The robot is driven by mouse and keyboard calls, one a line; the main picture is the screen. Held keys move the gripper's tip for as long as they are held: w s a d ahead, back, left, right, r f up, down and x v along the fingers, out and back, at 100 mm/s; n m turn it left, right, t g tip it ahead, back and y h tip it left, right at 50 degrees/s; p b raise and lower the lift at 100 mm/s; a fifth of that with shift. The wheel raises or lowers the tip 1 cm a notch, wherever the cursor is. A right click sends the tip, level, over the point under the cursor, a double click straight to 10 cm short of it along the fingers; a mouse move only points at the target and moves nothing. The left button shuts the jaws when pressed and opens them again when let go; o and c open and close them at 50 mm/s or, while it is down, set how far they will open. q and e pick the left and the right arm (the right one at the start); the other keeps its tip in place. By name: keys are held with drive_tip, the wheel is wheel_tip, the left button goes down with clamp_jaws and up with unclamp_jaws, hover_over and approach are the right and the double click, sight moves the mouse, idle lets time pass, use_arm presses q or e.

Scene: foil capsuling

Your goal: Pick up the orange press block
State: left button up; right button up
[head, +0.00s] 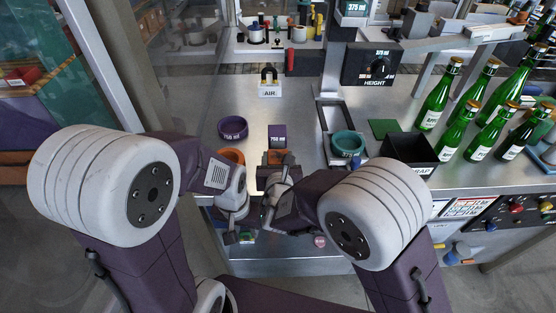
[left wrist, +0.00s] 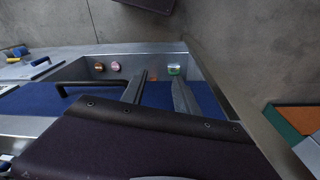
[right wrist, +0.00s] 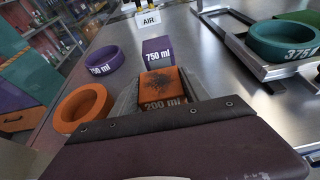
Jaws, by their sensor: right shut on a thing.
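The orange press block (right wrist: 161,88), marked 200 ml, sits between the fingers of my right gripper (right wrist: 158,84) in the right wrist view. The gripper is shut on it. In the head view the block (head: 277,157) shows just in front of the purple 750 ml block, partly covered by my right gripper (head: 277,168). I cannot tell whether it is lifted off the table. My left gripper (left wrist: 160,80) has its fingers apart and empty, over a blue-lined recess (left wrist: 208,100) at the bench front. It is lower in the head view (head: 238,236).
An orange ring (right wrist: 83,107) and a purple ring (right wrist: 101,60) lie left of the block. The purple block (right wrist: 157,50) stands behind it. A teal ring (head: 347,144) sits in a metal frame. A black bin (head: 408,149) and several green bottles (head: 437,98) stand to the right.

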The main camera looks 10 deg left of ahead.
sight(282, 150)
drive_tip(key=shift+s+d+r, duration=0.1)
drive_tip(key=shift+d+r, duration=0.1)
drive_tip(key=shift+r, duration=0.5)
drive_tip(key=shift+s+d+r, duration=0.1)
drive_tip(key=shift+d+r, duration=0.15)
drive_tip(key=shift+r, duration=0.5)
drive_tip(key=shift+s+d+r, duration=0.1)
drive_tip(key=shift+d+r, duration=0.1)
drive_tip(key=shift+r, duration=0.5)
drive_tip(key=s+d+r, duration=0.3)
drive_tip(key=d+r, duration=0.3)
drive_tip(key=d, duration=0.4)
drive_tip(key=shift+s+r, duration=0.2)
drive_tip(key=shift+s, duration=0.1)
